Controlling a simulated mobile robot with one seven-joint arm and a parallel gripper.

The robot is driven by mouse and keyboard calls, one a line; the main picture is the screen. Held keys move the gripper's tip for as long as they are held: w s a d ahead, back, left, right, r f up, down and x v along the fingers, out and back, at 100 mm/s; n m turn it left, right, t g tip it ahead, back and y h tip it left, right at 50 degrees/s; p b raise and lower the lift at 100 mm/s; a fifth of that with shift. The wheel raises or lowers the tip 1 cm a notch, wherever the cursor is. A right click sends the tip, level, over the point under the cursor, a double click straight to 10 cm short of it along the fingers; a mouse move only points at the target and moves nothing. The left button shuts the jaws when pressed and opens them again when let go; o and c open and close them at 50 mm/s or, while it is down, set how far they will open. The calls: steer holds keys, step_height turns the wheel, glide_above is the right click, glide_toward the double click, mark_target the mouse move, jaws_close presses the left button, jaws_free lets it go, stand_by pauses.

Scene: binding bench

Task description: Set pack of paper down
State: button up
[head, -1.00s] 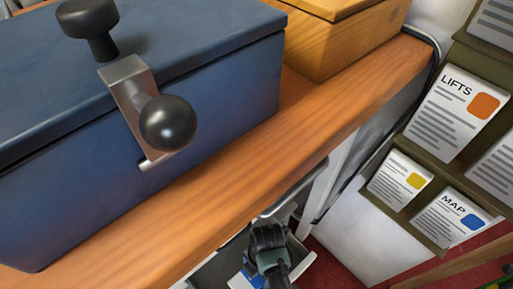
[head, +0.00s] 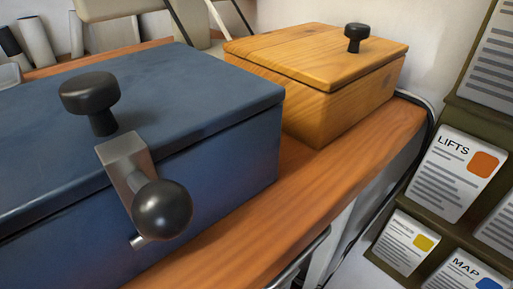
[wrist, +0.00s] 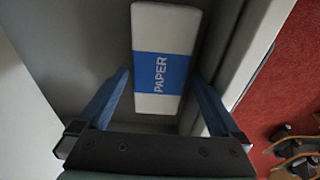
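The pack of paper (wrist: 165,30) is white with a blue band marked PAPER. In the wrist view it lies inside an open grey drawer or tray (wrist: 75,45), on its floor as far as I can tell. The head view shows neither the pack nor my gripper.
In the head view, a blue box (head: 225,150) with a black knob and a crank stands on the wooden bench (head: 290,215), before a wooden lidded box (head: 345,100). A leaflet rack (head: 395,195) is at right. Red floor (wrist: 285,90) shows beside the drawer.

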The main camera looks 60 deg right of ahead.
step_height(320, 180, up, 13)
steer(key=d+p, duration=0.1)
steer(key=p, duration=0.5)
steer(key=shift+s+d, duration=0.15)
steer(key=shift+d, duration=0.05)
